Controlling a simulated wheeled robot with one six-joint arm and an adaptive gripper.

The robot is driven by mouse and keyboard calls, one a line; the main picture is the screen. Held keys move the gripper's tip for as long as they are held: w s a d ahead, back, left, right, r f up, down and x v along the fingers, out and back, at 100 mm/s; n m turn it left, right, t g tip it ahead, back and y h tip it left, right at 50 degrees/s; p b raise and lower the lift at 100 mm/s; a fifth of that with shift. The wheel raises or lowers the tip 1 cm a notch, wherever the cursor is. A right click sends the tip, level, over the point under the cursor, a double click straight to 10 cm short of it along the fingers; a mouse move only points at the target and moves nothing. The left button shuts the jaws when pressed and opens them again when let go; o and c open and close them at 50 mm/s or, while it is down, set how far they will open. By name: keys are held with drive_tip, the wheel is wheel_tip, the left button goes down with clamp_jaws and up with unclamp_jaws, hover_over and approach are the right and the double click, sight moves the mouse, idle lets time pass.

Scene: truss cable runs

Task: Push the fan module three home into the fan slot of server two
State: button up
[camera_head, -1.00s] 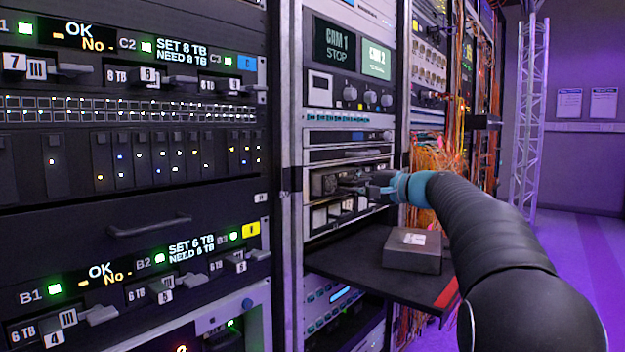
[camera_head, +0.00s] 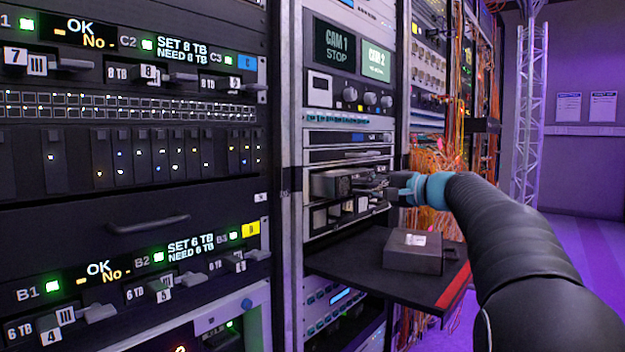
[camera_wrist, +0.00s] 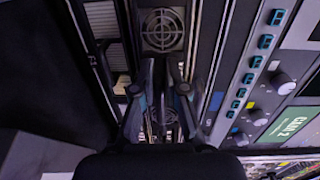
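The fan module (camera_head: 342,186) is a grey box with a round fan grille on its front face, and it sticks out of a slot in the middle rack's server. The grille also shows in the wrist view (camera_wrist: 162,30), just beyond the fingertips. My gripper (camera_head: 366,186) is at the front of the module, its fingers reaching in from the right. In the wrist view the two fingers (camera_wrist: 161,66) come close together, and they look shut on the module's front handle, which they mostly hide. The module's rear is inside the slot and hidden.
A dark shelf (camera_head: 365,270) with a red edge juts out below the server and bears a dark box (camera_head: 412,255) with a white label. Orange cables (camera_head: 432,160) hang to the right. A black rack face (camera_head: 150,230) fills the left.

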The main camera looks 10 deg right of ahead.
drive_tip(key=o, duration=0.5)
drive_tip(key=shift+f, duration=0.1)
drive_tip(key=v, duration=1.2)
